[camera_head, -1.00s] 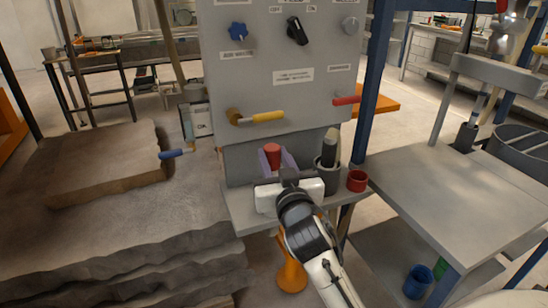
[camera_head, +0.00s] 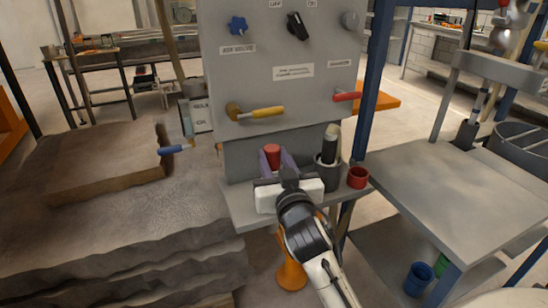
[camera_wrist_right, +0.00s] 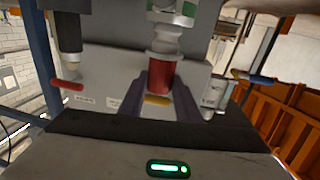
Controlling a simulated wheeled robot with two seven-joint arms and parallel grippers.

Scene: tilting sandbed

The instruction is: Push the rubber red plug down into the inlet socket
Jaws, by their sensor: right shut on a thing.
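The red plug (camera_head: 272,155) stands in front of the grey panel, above the small shelf. In the right wrist view the plug (camera_wrist_right: 160,75) lies between the two purple-grey fingers of my right gripper (camera_head: 274,162), which is shut on it. That view is upside down, and a pale grey ringed fitting (camera_wrist_right: 165,42), which looks like the inlet socket, meets the plug's end. In the head view this fitting is hidden by my gripper. I cannot tell how deep the plug sits. My left gripper is not in view.
A dark holder with a black-handled tool (camera_head: 328,170) and a red cup (camera_head: 357,177) stand right of my gripper on the shelf (camera_head: 241,201). A yellow handle (camera_head: 262,113) and a red handle (camera_head: 347,96) jut from the panel above.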

